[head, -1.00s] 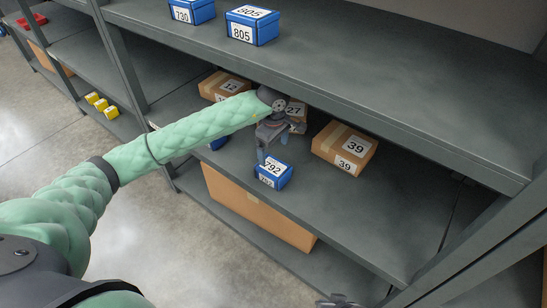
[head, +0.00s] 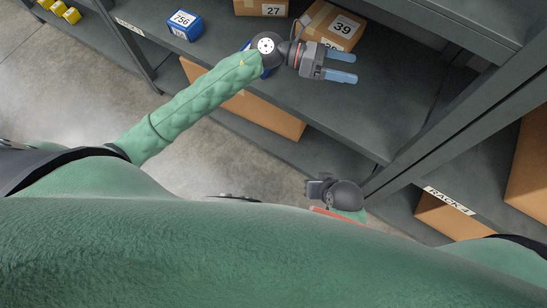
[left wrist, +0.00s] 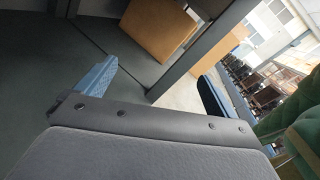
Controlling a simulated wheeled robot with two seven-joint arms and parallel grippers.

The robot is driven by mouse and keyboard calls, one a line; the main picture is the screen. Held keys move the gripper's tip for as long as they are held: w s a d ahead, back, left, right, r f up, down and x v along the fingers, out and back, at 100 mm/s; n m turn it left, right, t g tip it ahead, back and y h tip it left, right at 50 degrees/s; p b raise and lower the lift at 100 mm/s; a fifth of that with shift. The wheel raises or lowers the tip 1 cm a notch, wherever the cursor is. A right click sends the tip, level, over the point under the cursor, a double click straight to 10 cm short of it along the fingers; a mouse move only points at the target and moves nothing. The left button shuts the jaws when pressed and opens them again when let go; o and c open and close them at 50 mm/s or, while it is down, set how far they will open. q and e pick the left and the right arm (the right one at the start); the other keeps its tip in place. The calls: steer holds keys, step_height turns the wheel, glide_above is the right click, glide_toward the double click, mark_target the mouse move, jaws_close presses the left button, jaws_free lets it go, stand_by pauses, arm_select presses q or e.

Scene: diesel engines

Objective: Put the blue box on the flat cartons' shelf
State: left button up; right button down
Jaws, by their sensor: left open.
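My left gripper (head: 349,67) is open and empty, its two blue fingers pointing right over the middle shelf. In the left wrist view its fingers (left wrist: 158,92) stand wide apart with nothing between them. A blue box (head: 265,73) is mostly hidden behind my left wrist on the middle shelf (head: 345,110). Another blue box (head: 185,25), marked 756, sits farther left on that shelf. A wide brown carton (head: 262,117) lies on the low shelf below. My right gripper (head: 316,189) is low beside the rack post; its jaw state is unclear.
Cartons marked 27 (head: 262,8) and 39 (head: 333,25) stand at the back of the middle shelf. A rack post (head: 430,150) rises at the right. Beyond it, cartons (head: 445,218) show near the RACK 4 label (head: 449,200). Yellow items (head: 72,14) sit at the far left.

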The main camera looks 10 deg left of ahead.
arm_select(q)
steer(key=w+a+r+n+t, duration=0.2)
steer(key=a+n+t, duration=0.1)
steer(key=n+t, duration=1.3)
steer(key=a+f+n+t+y, duration=0.1)
steer(key=a+f+n+y, duration=0.4)
steer(key=n, duration=0.5)
steer(key=a+f+n+y, duration=0.3)
steer(key=f+n+y, duration=0.35)
steer(key=n, duration=0.35)
steer(key=s+f+n+g+y, duration=0.1)
steer(key=s+f+n+g, duration=0.4)
steer(key=s+f, duration=0.4)
steer(key=s+a+f+n+g+y, duration=0.1)
steer(key=s+f+n+g, duration=0.4)
steer(key=s+f, duration=0.5)
steer(key=s+g, duration=0.2)
steer(key=s, duration=0.3)
steer(key=shift+a, duration=0.3)
steer(key=shift+w+r, duration=0.1)
